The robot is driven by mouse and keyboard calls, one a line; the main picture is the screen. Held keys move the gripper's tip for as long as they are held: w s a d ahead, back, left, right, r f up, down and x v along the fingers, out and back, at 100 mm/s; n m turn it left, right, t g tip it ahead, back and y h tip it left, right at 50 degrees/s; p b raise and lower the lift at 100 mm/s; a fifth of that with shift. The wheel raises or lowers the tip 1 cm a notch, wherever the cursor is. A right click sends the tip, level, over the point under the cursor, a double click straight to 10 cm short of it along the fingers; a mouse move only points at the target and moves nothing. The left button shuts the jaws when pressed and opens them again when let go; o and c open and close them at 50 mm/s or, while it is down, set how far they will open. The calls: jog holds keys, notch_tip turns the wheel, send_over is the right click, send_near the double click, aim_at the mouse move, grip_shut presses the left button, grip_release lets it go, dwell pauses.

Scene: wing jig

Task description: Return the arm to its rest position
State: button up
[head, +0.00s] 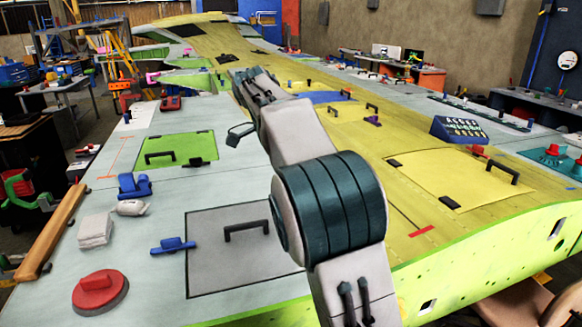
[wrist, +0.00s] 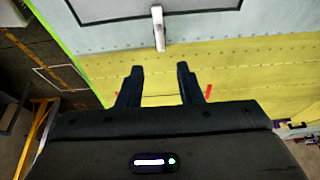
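My gripper (wrist: 159,80) shows in the wrist view with its two dark fingers apart and nothing between them. It is over the yellow wing skin (wrist: 240,75), with a grey panel (wrist: 110,8) and its pale handle (wrist: 158,28) ahead of the fingertips. I cannot tell whether the fingers touch anything. In the head view my arm reaches up over the middle of the wing (head: 440,230), and its bent joint hides part of the surface. The gripper's fingers cannot be made out in that view.
Left of my arm lie a grey hatch (head: 230,275), a green hatch (head: 185,150), a red round tool (head: 100,293), a blue clamp (head: 134,186) and a white stack (head: 95,230). A yellow hatch (head: 460,178) and a blue switch box (head: 463,131) are on the right. Wooden rail (head: 50,235) at left.

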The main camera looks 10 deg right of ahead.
jog(key=shift+a+r, duration=0.1)
jog(key=shift+r, duration=0.15)
jog(key=s+d+f+n+y, duration=0.2)
jog(key=s+d+n, duration=0.15)
jog(key=s, duration=0.35)
jog(key=s+d+f+n+y, duration=0.1)
jog(key=s+d+f+n, duration=0.1)
jog(key=s+d+n, duration=0.3)
jog(key=s+f+n+t, duration=0.1)
jog(key=s+f+n, duration=0.2)
jog(key=s, duration=0.6)
jog(key=s+a+f+n+t+y, duration=0.1)
jog(key=s+f+n, duration=0.3)
jog(key=s+f, duration=0.3)
jog(key=shift+s+a+f, duration=0.3)
jog(key=shift+s, duration=0.95)
jog(key=shift+n, duration=0.25)
